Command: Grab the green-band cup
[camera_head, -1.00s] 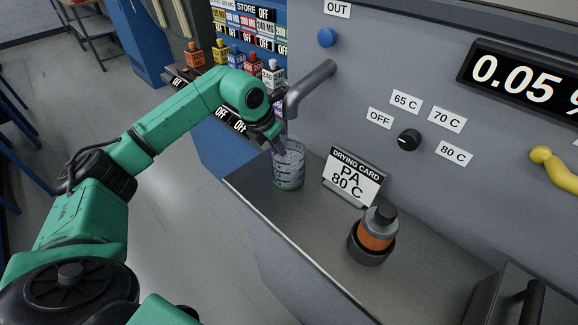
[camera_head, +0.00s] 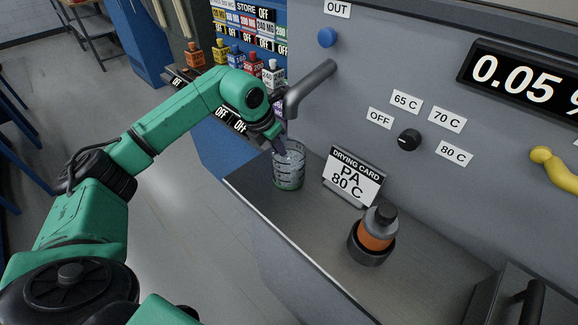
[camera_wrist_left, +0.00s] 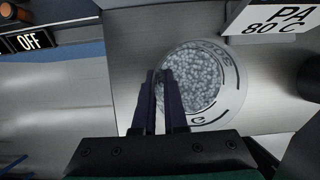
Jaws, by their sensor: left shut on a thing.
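The clear cup with a green band at its base (camera_head: 288,180) stands upright on the metal counter, below the grey pipe. In the left wrist view the cup (camera_wrist_left: 231,84) is seen from above, with pale grey pellets in it. My left gripper (camera_head: 281,149) reaches down to the cup's rim. In the left wrist view its two dark fingers (camera_wrist_left: 160,80) are close together across the near left part of the rim, shut on the cup wall. The fingers hide part of the rim. My right gripper is not in view.
A drying card reading PA 80 C (camera_head: 353,178) stands right of the cup. An orange and grey bottle (camera_head: 377,232) sits in a dark holder farther right. The pipe (camera_head: 309,88) hangs close above. The counter's left edge (camera_head: 245,197) is near the cup.

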